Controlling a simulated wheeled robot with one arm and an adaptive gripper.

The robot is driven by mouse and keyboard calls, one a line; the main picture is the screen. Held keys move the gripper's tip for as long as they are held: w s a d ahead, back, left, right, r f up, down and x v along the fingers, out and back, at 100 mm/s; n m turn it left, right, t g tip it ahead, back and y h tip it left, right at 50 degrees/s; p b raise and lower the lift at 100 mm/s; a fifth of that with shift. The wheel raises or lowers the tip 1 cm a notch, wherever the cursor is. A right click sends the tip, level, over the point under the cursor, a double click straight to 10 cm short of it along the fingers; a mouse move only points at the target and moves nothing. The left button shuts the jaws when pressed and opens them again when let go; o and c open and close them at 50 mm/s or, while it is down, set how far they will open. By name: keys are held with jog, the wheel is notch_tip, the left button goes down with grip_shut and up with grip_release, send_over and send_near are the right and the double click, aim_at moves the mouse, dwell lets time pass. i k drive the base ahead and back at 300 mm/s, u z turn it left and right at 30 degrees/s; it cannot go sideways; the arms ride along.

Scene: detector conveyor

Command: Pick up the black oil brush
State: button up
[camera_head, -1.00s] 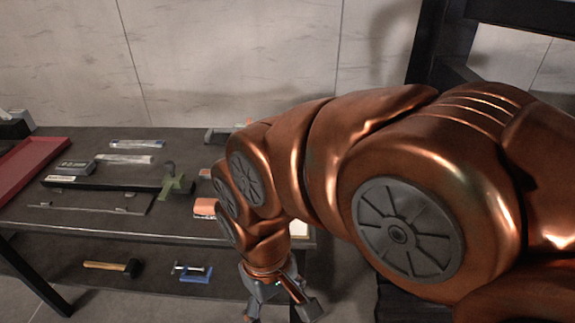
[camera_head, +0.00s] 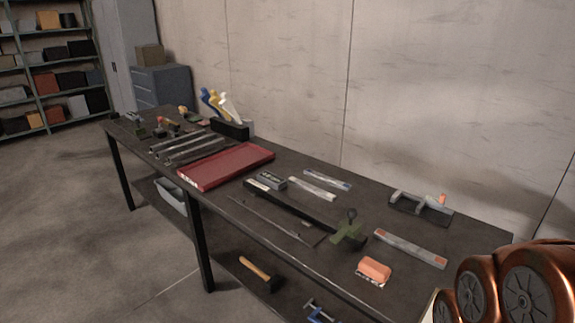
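I cannot clearly pick out a black oil brush. Small dark items (camera_head: 140,128) lie at the far left end of the dark workbench (camera_head: 370,195), too small to name. A black holder (camera_head: 230,129) with blue, yellow and white handles (camera_head: 222,103) stands at the bench's back, beyond the red tray (camera_head: 228,164). My gripper is out of view; only my copper arm shows at the lower right corner.
A long black bar with a green clamp (camera_head: 347,232), an orange block (camera_head: 375,269), and a grey fixture (camera_head: 420,207) lie on the bench. A hammer (camera_head: 262,273) lies on the lower shelf. Storage shelves (camera_head: 50,75) stand back left. Floor (camera_head: 70,230) at left is clear.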

aim_at(174, 129)
jog(key=u, duration=0.45)
jog(key=k, duration=0.55)
jog(key=u, duration=1.05)
jog(key=i, duration=0.8)
jog(key=u, duration=0.6)
jog(key=i, duration=3.45)
jog(key=z, duration=0.9)
jog(key=i, duration=1.7)
jog(key=z, duration=1.15)
jog(key=i, duration=0.75)
jog(key=z, duration=0.05)
